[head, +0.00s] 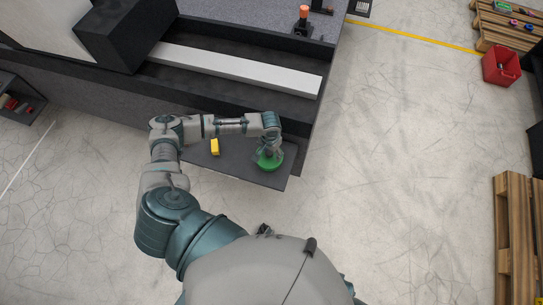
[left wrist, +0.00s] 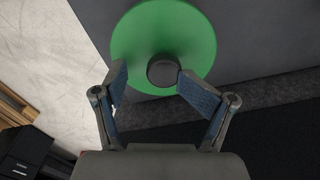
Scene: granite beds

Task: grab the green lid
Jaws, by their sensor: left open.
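The green lid (head: 270,163) is a round disc lying on a dark grey shelf (head: 240,165) at the front of the machine. My left gripper (head: 268,153) is over the lid in the head view. In the left wrist view its open fingers (left wrist: 151,80) stand on either side of the knob, with gaps visible. I cannot tell the exact height of the fingertips above the lid. My right gripper is not in view.
A yellow block (head: 214,147) stands on the same shelf, left of the lid. A pale bar (head: 240,70) lies along the machine bed behind. A red bin (head: 501,66) and wooden pallets (head: 518,235) are at the right. The floor between is clear.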

